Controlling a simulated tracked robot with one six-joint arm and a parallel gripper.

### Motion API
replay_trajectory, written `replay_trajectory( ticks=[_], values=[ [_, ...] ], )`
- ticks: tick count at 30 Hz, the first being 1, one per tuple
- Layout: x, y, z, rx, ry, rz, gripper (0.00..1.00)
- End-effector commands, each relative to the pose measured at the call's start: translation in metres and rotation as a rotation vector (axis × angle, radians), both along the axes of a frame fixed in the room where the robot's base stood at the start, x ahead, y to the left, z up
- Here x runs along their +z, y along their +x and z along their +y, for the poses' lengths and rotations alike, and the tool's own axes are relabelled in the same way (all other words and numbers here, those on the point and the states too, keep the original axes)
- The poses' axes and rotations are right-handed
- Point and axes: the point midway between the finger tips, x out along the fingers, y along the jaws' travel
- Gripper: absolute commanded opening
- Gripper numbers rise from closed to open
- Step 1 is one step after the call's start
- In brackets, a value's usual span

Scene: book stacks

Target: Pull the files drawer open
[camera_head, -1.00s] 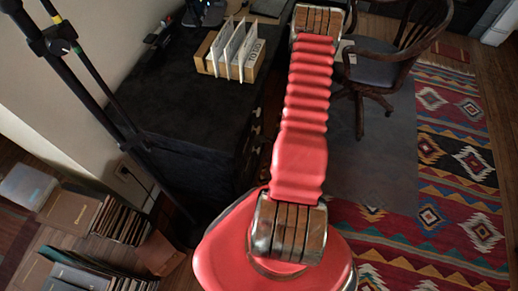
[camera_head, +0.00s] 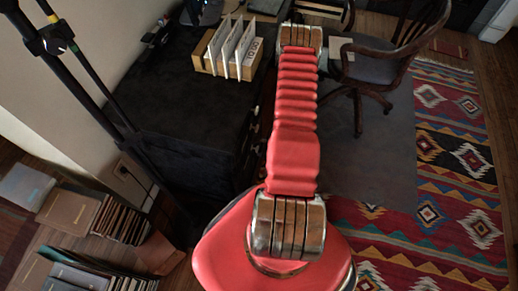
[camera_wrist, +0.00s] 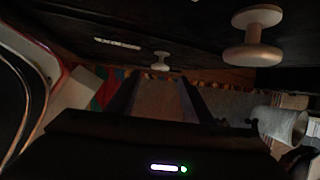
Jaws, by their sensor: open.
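The dark desk (camera_head: 190,112) has drawer fronts on its right side, seen edge-on and in shadow in the head view. In the wrist view, a dark drawer front (camera_wrist: 80,25) carries a large pale round knob (camera_wrist: 252,35) at upper right, a smaller knob (camera_wrist: 161,60) near the centre and a pale label strip (camera_wrist: 117,44). The label is too small to read, so I cannot tell which drawer is the files drawer. My gripper (camera_wrist: 158,82) is open and empty, its dark fingers just below the smaller knob in the picture. The head view does not show the fingers clearly.
A wooden file holder with white cards (camera_head: 232,50) stands on the desk. A wooden chair (camera_head: 385,65) stands right of my arm. A patterned rug (camera_head: 455,160) covers the floor at right. Books (camera_head: 95,215) lie at lower left, and a black stand (camera_head: 85,75) rises at left.

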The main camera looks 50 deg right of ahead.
Motion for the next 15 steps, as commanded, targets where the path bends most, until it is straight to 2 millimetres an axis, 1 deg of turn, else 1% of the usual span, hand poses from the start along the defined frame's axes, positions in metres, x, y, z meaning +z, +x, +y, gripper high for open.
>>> replay_trajectory(
  ticks=[1,9,15],
  values=[
    [-0.006,0.003,0.0,0.001,0.0,0.001,0.47],
    [-0.036,0.018,-0.002,0.0,0.001,0.001,0.47],
    [-0.052,0.028,-0.005,0.001,0.0,0.0,0.47]
  ],
)
